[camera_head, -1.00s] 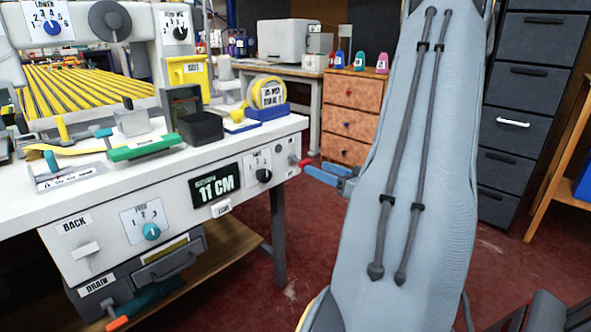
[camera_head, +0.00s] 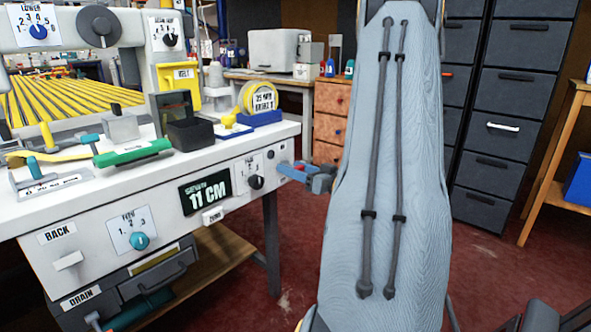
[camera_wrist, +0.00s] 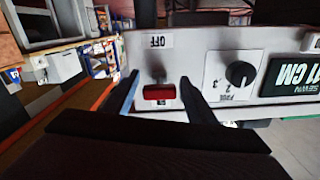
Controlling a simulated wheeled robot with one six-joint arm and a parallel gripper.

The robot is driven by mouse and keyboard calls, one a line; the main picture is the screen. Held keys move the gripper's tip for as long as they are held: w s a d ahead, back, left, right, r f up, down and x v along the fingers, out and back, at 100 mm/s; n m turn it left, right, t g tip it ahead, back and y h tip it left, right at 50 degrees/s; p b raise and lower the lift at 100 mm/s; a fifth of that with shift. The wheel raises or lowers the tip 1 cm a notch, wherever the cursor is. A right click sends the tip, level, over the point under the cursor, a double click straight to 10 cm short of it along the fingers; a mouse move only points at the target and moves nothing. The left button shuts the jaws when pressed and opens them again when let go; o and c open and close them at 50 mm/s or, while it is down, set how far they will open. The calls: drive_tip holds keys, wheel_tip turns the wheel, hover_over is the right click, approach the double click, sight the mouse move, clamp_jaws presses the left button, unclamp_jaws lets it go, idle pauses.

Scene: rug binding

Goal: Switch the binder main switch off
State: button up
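The main switch has a red handle (camera_wrist: 160,92) on the white front panel of the binder (camera_head: 110,215). In the wrist view, which is upside down, an OFF label (camera_wrist: 158,41) sits above it, and the handle lies on the side away from that label. A small label beyond the handle is mostly hidden. My gripper (camera_wrist: 160,78) is open, with a bluish finger left of the handle and a dark finger right of it. I see no clear contact. In the head view my gripper (camera_head: 292,172) is at the panel's right end and covers the switch.
A black knob (camera_wrist: 240,74) and the 11 CM display (camera_head: 205,193) are beside the switch on the panel. A teal feed knob (camera_head: 139,241) is further left. My arm fills the centre right. Dark drawers (camera_head: 510,103) stand behind it on the red floor.

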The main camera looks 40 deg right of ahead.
drive_tip(key=c, duration=0.7)
drive_tip(key=shift+d, duration=0.25)
drive_tip(key=shift+c, duration=0.7)
drive_tip(key=shift+a, duration=0.15)
drive_tip(key=shift+w+f+t+b, duration=0.1)
drive_tip(key=shift+f+t+b, duration=0.3)
drive_tip(key=shift+t, duration=0.3)
drive_tip(key=shift+f+t+b, duration=0.3)
drive_tip(key=shift+t+b, duration=0.1)
drive_tip(key=shift+t, duration=0.3)
drive_tip(key=shift+w+f+t+b, duration=0.1)
drive_tip(key=shift+f+t+b, duration=0.1)
drive_tip(key=shift+t+b, duration=0.4)
drive_tip(key=shift+w+f+t+b, duration=0.15)
drive_tip(key=shift+t+b, duration=0.15)
drive_tip(key=shift+t, duration=0.6)
drive_tip(key=shift+s, duration=0.1)
drive_tip(key=o, duration=1)
drive_tip(key=shift+a, duration=0.1)
